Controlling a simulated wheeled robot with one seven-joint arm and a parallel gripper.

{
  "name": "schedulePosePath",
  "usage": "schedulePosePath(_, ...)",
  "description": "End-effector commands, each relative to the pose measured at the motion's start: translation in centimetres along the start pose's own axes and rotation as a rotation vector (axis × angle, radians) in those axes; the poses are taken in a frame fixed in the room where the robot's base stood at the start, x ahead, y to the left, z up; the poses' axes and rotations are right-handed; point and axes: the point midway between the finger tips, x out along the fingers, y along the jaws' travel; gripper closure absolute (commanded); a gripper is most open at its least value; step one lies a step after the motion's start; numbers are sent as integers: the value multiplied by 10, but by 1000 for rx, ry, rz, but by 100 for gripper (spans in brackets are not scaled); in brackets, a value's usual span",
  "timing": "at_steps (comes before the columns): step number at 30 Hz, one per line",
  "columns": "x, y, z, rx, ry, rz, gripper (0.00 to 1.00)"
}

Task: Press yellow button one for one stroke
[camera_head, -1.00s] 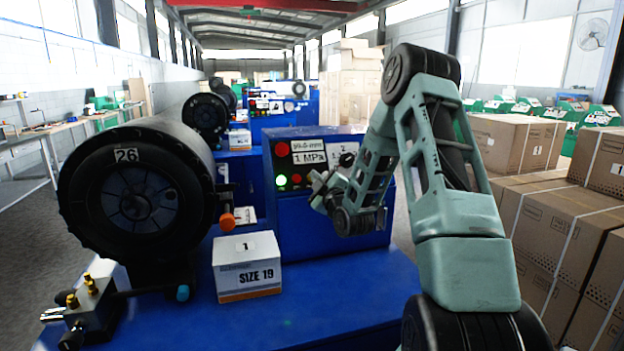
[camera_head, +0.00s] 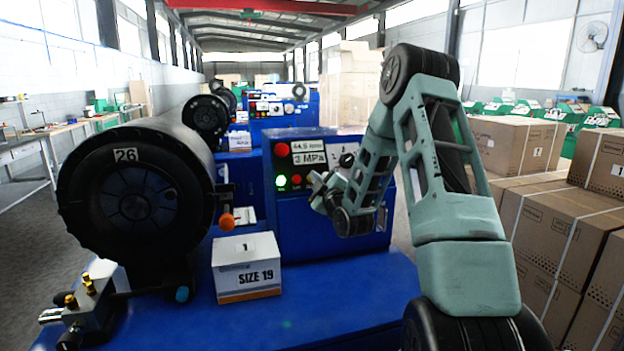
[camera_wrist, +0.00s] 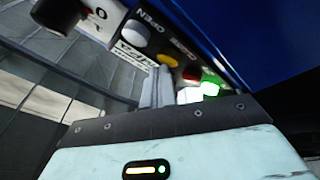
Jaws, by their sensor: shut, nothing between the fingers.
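The yellow button (camera_wrist: 167,60) shows in the wrist view on a label strip beside the word CLOSE. A pale button (camera_wrist: 134,33) beside OPEN lies to its upper left. My gripper (camera_wrist: 163,72) is shut and empty, with its fingertips at the lower edge of the yellow button; they look in contact, but the press depth is hard to tell. In the head view my gripper (camera_head: 318,195) is at the front of the blue control box (camera_head: 335,225), and the yellow button is hidden there. The lit green button (camera_head: 281,181) sits left of a red one (camera_head: 297,180).
The black crimper head (camera_head: 135,195), marked 26, stands left on the blue bench. A white SIZE 19 box (camera_head: 246,267), labelled 1, sits in front of the control box. The box's display (camera_head: 310,157) reads 3 MPa. Cartons (camera_head: 560,215) are stacked at right.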

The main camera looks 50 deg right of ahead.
Motion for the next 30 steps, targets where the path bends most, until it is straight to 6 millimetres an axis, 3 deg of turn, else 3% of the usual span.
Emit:
schedulePosePath(19,-12,9,-8,0,0,0,100)
schedulePosePath(30,-36,26,-26,-1,0,1,100)
